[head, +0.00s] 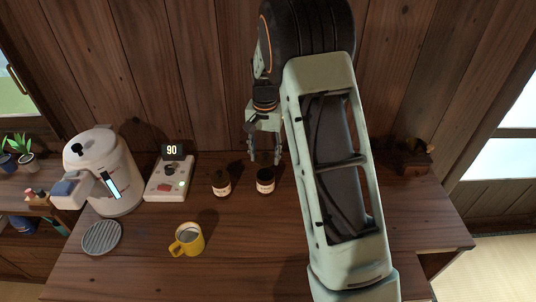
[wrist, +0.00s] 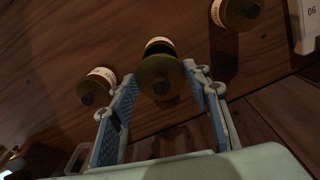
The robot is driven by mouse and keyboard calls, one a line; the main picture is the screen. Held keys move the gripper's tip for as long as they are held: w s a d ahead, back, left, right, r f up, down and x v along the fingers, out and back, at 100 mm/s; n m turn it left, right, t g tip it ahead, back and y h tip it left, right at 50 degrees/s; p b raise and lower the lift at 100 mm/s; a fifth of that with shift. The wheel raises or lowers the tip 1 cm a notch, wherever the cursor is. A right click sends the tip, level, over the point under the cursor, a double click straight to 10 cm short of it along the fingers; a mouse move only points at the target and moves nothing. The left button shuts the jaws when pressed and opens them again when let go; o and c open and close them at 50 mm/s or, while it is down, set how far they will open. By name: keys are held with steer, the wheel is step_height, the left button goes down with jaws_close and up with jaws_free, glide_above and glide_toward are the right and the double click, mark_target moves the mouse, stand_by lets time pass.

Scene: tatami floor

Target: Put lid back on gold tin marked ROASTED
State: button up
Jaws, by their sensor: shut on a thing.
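My gripper (wrist: 162,78) is shut on a round, dull gold lid (wrist: 160,72) with a dark knob, held between its blue-padded fingers. Beyond the lid in the wrist view is a small tin (wrist: 158,43) with a pale label, partly hidden by it. In the head view this tin (head: 265,183) stands on the table with a dark top, just in front of my gripper (head: 265,161). I cannot tell whether lid and tin touch. No label wording is readable.
A similar tin (head: 221,186) stands to the left; another lidded tin (wrist: 99,84) is beside my gripper in the wrist view. A scale-like device (head: 168,185) reading 90, a kettle (head: 110,170), a yellow mug (head: 187,241) and a grey round trivet (head: 101,237) occupy the left.

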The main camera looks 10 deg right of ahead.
steer(key=shift+f+b, duration=1.7)
steer(key=shift+f, duration=1.2)
steer(key=shift+f, duration=0.15)
steer(key=o, duration=1.5)
steer(key=shift+r+p, duration=2.05)
steer(key=shift+r, duration=1.5)
steer(key=shift+c, duration=0.4)
